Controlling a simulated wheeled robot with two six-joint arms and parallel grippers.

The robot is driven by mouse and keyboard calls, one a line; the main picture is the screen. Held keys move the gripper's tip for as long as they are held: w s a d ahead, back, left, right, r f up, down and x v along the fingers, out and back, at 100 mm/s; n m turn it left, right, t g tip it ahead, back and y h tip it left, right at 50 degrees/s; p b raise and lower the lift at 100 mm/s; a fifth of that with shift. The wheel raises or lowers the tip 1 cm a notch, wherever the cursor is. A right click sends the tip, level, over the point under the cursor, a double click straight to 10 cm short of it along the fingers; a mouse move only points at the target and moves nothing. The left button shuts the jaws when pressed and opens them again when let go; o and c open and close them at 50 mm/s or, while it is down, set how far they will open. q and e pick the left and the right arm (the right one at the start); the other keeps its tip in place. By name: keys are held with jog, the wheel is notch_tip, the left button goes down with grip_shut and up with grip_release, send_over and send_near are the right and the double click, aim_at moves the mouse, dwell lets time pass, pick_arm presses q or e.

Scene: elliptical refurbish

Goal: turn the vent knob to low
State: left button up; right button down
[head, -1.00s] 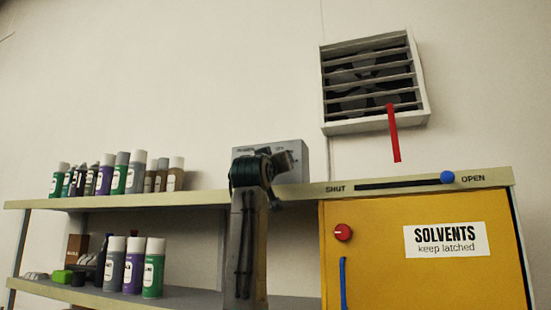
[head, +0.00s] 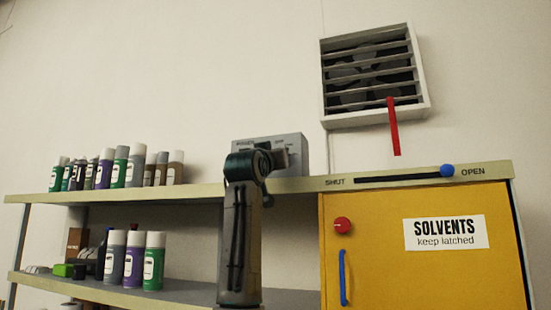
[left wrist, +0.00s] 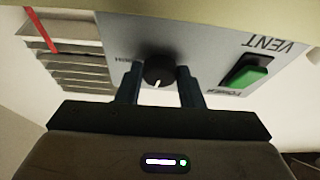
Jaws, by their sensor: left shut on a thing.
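The grey vent control box (head: 290,142) stands on the top shelf in the head view, partly hidden by my left arm. In the left wrist view, its panel (left wrist: 215,40) appears upside down. The round black vent knob (left wrist: 159,71) carries a white pointer line that points toward the bottom of the picture. A label that seems to read HIGH is at the knob's left; I cannot see LOW. My left gripper (left wrist: 160,92) is shut on the knob, one finger on each side. It also shows in the head view (head: 280,158), in front of the box. My right gripper is not in view.
A green power switch (left wrist: 248,73) sits right of the knob in the wrist view. The wall fan (head: 372,75) with a red strip is above right. A yellow solvents cabinet (head: 380,260) and a blue slider knob (head: 447,171) are at right. Several spray cans (head: 120,167) stand left.

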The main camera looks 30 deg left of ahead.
pick_arm(q)
jog(key=shift+s+a+r+m+h+p, duration=0.1)
jog(key=shift+m+h+p, duration=0.25)
jog(key=shift+m+h, duration=0.9)
jog(key=shift+w+a+m+h+p, duration=0.1)
jog(key=shift+m+h+p, duration=0.3)
jog(key=shift+m, duration=1.7)
jog(key=shift+s+r+m+h+p, duration=0.1)
jog(key=shift+m+h+p, duration=0.2)
jog(key=shift+m+h, duration=0.95)
jog(key=shift+f+m+y, duration=0.1)
jog(key=shift+m+y, duration=0.3)
jog(key=shift+m, duration=0.2)
jog(key=o, duration=1)
jog(key=shift+s, duration=0.1)
